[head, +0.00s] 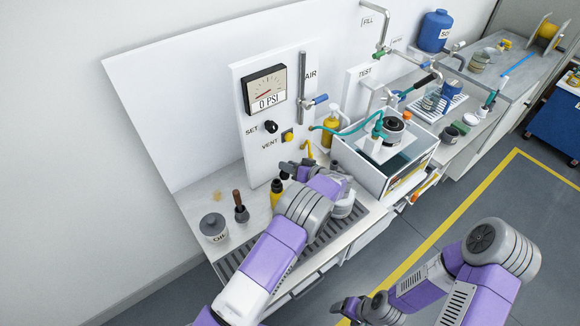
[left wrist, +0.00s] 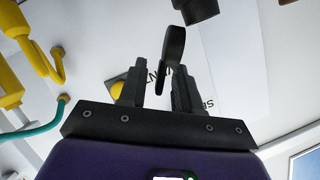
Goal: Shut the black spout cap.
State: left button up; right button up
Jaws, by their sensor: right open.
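My left gripper (head: 287,169) is in front of the white panel, below the yellow vent button, with my forearm hiding much of the bench under it. In the left wrist view its two fingers (left wrist: 161,88) stand apart. A slim black piece with a rounded end (left wrist: 173,48), perhaps the spout cap, shows upright between and beyond the fingertips. I cannot tell whether it touches a finger. No spout cap can be made out in the head view. My right gripper (head: 348,309) is open and empty, low over the floor.
A yellow bottle with a black top (head: 277,193) stands close to my left gripper. The white open tank (head: 375,165) is to the right.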

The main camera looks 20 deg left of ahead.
pick_arm(q)
grip_shut()
